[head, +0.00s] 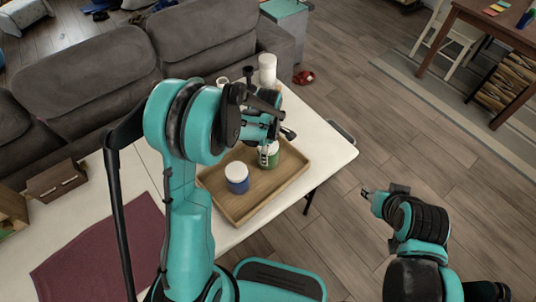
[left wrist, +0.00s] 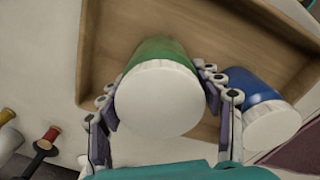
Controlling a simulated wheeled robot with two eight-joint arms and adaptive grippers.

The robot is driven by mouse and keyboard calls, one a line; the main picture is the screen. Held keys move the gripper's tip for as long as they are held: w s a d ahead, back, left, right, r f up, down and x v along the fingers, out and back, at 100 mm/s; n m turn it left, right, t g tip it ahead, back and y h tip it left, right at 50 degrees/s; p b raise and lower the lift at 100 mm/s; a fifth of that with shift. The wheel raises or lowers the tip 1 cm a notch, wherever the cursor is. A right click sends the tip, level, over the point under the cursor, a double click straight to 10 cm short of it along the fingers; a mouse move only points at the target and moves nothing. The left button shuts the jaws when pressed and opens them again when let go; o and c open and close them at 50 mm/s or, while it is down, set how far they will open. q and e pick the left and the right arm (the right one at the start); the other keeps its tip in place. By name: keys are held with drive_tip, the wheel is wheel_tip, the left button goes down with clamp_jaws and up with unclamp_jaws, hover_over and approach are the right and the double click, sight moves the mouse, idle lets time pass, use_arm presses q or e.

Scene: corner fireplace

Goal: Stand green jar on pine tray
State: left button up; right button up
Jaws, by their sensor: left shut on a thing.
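The green jar (left wrist: 156,92) with a white lid is between the fingers of my left gripper (left wrist: 164,105), which is shut on it. In the head view the green jar (head: 271,156) shows at the right part of the pine tray (head: 241,217), partly hidden by my left gripper (head: 266,150). It looks upright and over the tray floor; I cannot tell whether its base touches. A blue jar (head: 237,178) with a white lid stands in the tray, left of the green jar, and shows in the left wrist view (left wrist: 258,100). My right gripper (head: 368,193) is over the floor; its fingers are too small to read.
The tray lies on a white table (head: 325,150). White containers (head: 267,70) stand at its far end, with spools (left wrist: 45,141) nearby. A maroon mat (head: 100,262) and wooden boxes (head: 57,180) are at the left. A grey sofa (head: 90,70) runs behind the table.

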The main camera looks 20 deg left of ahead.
use_arm(q)
drive_tip(key=shift+f, duration=0.7)
drive_tip(key=shift+f, duration=0.1)
drive_tip(key=o, duration=1.3)
